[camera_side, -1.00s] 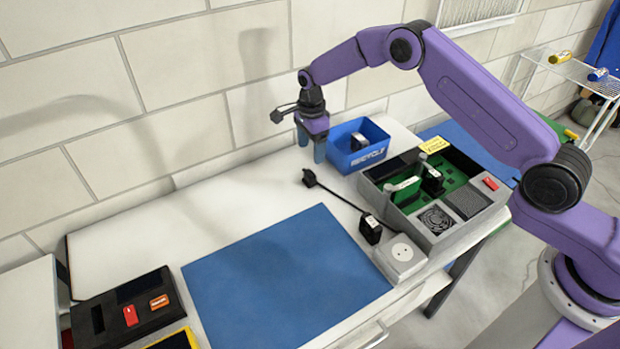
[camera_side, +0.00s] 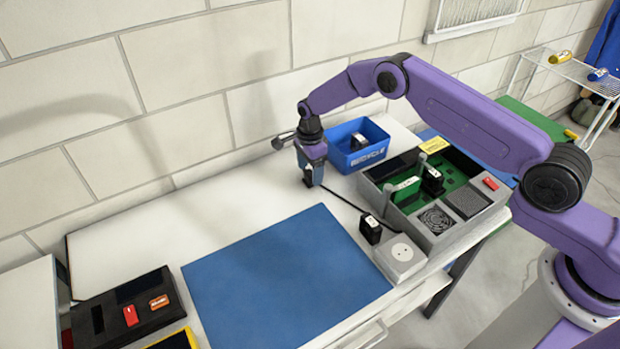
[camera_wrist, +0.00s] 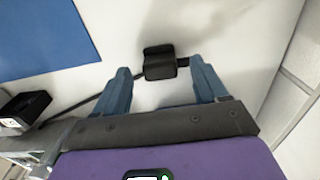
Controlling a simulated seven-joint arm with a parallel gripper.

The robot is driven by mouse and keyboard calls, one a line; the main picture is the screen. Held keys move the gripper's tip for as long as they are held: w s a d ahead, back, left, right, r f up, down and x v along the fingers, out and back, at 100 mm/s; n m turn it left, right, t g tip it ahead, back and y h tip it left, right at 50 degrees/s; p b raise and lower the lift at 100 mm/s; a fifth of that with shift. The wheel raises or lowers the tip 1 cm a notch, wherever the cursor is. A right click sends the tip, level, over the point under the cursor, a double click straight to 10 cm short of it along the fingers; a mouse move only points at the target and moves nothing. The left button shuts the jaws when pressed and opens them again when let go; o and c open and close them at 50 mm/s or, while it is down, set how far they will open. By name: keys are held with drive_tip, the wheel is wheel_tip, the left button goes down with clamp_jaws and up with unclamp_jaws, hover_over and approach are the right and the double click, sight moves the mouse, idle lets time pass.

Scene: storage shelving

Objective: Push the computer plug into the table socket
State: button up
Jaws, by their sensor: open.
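A black cable connector (camera_wrist: 159,62) lies on the white table between my gripper's (camera_wrist: 160,70) two blue fingers in the wrist view. The fingers are open, one on each side of it; I cannot tell if they touch it. In the side view my gripper (camera_side: 313,183) is low over the table and hides the connector. A black cable (camera_side: 345,202) runs from there to a black block with a white label (camera_side: 370,230). That block, likely a plug, stands beside the white table socket (camera_side: 402,251); it also shows in the wrist view (camera_wrist: 24,108).
A blue recycle bin (camera_side: 372,158) stands just behind and right of my gripper. An open grey computer case (camera_side: 455,238) with a green board is at the table's right. A blue mat (camera_side: 280,275) lies flat in front. A black tray (camera_side: 103,318) is at front left.

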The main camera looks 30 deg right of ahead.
drive_tip(key=shift+f, duration=1.05)
drive_tip(key=shift+c, duration=0.3)
drive_tip(key=c, duration=0.9)
drive_tip(key=shift+r, duration=0.1)
